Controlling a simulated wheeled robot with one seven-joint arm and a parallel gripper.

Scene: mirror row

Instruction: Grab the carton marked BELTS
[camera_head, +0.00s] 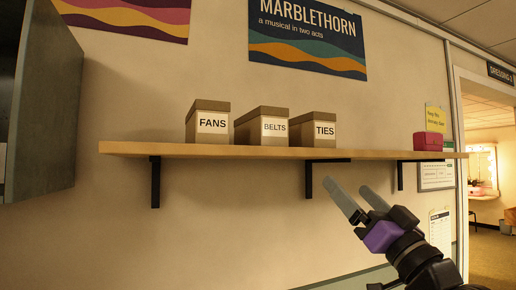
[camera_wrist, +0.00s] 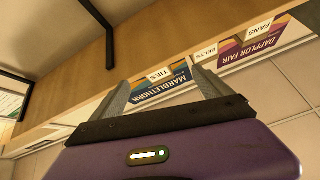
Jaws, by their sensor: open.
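The carton marked BELTS (camera_head: 261,128) is a tan lidded box with a white label. It stands upright on a wooden wall shelf (camera_head: 270,151), between the FANS carton (camera_head: 208,123) and the TIES carton (camera_head: 313,130), with narrow gaps. My gripper (camera_head: 354,196) is open and empty, below the shelf and to the right of the cartons. In the wrist view my gripper (camera_wrist: 160,90) points up past the shelf's edge. There the BELTS label (camera_wrist: 205,52) shows small, with the carton's body mostly hidden behind the shelf.
Black brackets (camera_head: 309,176) hang under the shelf near my gripper. A red box (camera_head: 428,141) sits at the shelf's right end. A dark cabinet (camera_head: 45,105) juts out at the left. Posters (camera_head: 307,38) hang above. The air in front of the cartons is clear.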

